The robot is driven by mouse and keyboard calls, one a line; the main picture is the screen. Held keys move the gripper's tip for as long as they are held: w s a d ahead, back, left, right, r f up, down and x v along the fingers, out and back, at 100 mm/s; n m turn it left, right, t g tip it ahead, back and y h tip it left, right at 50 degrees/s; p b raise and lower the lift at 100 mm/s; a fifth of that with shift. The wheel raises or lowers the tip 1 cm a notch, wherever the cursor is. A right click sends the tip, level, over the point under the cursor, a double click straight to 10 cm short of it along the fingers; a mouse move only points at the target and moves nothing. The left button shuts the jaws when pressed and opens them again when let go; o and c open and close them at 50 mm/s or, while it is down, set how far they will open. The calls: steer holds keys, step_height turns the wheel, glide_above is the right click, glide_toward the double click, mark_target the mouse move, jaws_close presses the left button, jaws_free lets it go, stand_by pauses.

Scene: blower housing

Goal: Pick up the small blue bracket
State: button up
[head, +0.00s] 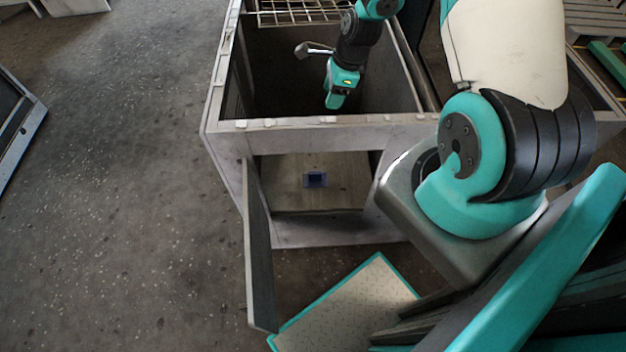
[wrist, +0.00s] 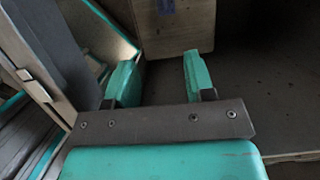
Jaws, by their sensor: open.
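The small blue bracket (head: 316,179) lies on a wooden board (head: 290,198) inside the grey housing (head: 290,133), seen through its front opening. It also shows, cut off by the top edge, in the wrist view (wrist: 167,5), on the same board (wrist: 185,40). My gripper (head: 335,101) reaches down through the housing's open top, apart from the bracket. In the wrist view my gripper (wrist: 160,78) has its two teal fingers spread with nothing between them; the bracket is beyond the fingertips.
The housing's front door (head: 259,245) stands open toward the camera. A wire grille (head: 300,11) covers the back of the housing's top. The housing walls surround my gripper. The floor to the left (head: 120,200) is mostly clear.

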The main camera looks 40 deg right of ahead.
steer(key=b, duration=2)
glide_toward(316, 172)
steer(key=b+x, duration=0.1)
steer(key=x, duration=0.2)
steer(key=b+x, duration=0.2)
steer(key=x, duration=0.2)
steer(key=shift+w+r, duration=0.1)
steer(key=shift+w, duration=0.1)
steer(key=b+x, duration=0.2)
steer(key=x, duration=0.3)
steer(key=shift+s+a, duration=0.1)
steer(key=shift+s, duration=0.1)
jaws_close()
